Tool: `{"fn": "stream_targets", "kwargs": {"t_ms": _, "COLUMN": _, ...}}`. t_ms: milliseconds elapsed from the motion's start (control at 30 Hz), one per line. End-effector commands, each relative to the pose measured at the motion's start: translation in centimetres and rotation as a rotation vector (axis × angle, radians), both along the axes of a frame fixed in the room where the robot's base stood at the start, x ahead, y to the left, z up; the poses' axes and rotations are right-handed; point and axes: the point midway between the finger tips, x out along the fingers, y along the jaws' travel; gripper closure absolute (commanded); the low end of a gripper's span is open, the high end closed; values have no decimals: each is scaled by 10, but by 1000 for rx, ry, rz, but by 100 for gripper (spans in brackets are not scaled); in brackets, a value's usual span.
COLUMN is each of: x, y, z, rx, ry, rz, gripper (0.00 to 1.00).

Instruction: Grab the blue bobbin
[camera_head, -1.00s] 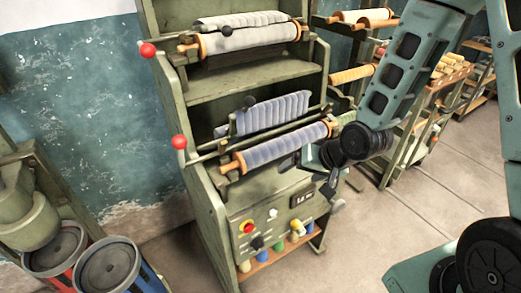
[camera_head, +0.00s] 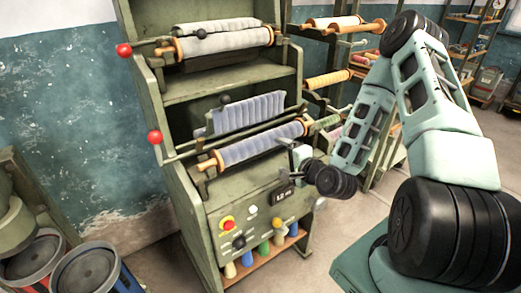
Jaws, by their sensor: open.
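Several small coloured bobbins stand in a row on the low wooden shelf of the green machine. One blue bobbin (camera_head: 247,258) is near the left end of the row, and another blue one (camera_head: 293,229) is at the right end. Both are small in the picture. My gripper (camera_head: 284,172) is in front of the machine, above the control panel and close below the large roll of blue-grey yarn (camera_head: 258,147). It is open and I see nothing held in it. Its fingers are small and partly lost against the machine, so I cannot tell whether they touch it.
The green machine (camera_head: 182,205) carries red-knobbed levers (camera_head: 155,137) on its left and a panel with a red button (camera_head: 227,222). Round bins (camera_head: 88,272) stand at lower left. Racks with rolls (camera_head: 327,80) are behind my arm. Some floor at right is clear.

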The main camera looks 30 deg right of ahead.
Motion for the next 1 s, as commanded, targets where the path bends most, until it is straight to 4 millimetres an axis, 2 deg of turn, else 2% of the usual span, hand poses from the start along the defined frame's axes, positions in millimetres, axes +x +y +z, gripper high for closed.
{"fn": "stream_targets", "kwargs": {"t_ms": 33, "x": 3, "y": -1, "z": -7, "rx": -3, "ry": -3, "rz": -1, "gripper": 17}}
{"fn": "stream_targets", "kwargs": {"t_ms": 433, "x": 23, "y": -1, "z": -13, "rx": -4, "ry": -1, "rz": 1, "gripper": 17}}
{"fn": "stream_targets", "kwargs": {"t_ms": 633, "x": 46, "y": -1, "z": -18, "rx": -4, "ry": -1, "rz": 0, "gripper": 17}}
{"fn": "stream_targets", "kwargs": {"t_ms": 800, "x": 77, "y": -1, "z": -19, "rx": 0, "ry": 1, "rz": 1, "gripper": 17}}
{"fn": "stream_targets", "kwargs": {"t_ms": 1000, "x": 92, "y": -1, "z": -24, "rx": -1, "ry": 2, "rz": -1, "gripper": 17}}
